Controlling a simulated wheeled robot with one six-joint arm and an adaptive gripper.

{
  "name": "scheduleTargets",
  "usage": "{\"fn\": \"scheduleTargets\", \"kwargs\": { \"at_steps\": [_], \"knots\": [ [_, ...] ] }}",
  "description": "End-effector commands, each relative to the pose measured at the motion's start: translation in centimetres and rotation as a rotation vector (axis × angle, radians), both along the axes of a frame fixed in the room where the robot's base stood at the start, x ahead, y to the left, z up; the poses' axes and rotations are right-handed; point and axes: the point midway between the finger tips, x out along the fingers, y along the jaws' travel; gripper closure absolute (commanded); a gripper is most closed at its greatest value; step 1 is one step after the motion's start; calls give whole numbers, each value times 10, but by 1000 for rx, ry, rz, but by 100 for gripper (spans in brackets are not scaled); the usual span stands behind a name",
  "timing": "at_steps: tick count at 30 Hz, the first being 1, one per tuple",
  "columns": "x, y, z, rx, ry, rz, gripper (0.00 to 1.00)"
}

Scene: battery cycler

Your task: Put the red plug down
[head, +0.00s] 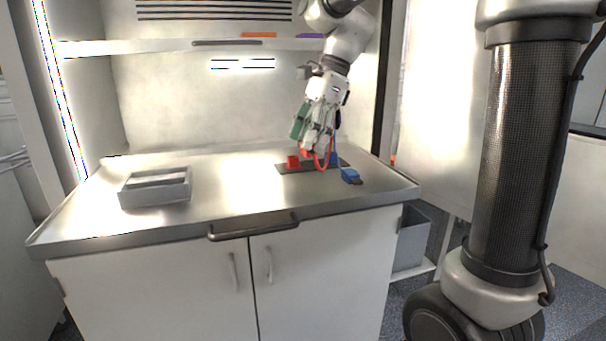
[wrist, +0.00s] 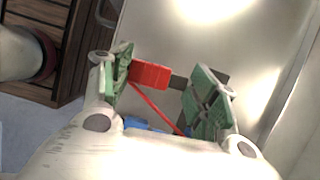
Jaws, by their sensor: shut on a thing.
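The red plug (wrist: 150,76) shows in the wrist view between the green finger pads of my gripper (wrist: 165,88). Its red body meets the left pad, and a dark part lies between it and the right pad. My gripper (head: 313,146) is shut on it, low over the right side of the bench. In the head view a red block (head: 293,161) shows just below and left of the fingers, by a dark mat (head: 286,171). A red cable (head: 319,163) loops beside the fingers. I cannot tell whether the plug touches the mat.
A blue plug (head: 350,175) lies at the mat's right end. A grey tray (head: 157,196) stands on the left of the metal bench (head: 235,185), with clear bench between it and the mat. A shelf (head: 180,46) runs along the back wall.

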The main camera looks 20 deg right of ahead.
Motion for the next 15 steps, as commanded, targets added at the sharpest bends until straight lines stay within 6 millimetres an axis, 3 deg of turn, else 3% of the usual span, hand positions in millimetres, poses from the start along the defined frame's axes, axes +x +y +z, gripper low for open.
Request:
{"fn": "scheduleTargets", "kwargs": {
  "at_steps": [3,15],
  "knots": [
    [-1,0,-22,0,4,-1,64],
    [0,0,-77,0,3,0,64]
  ]
}}
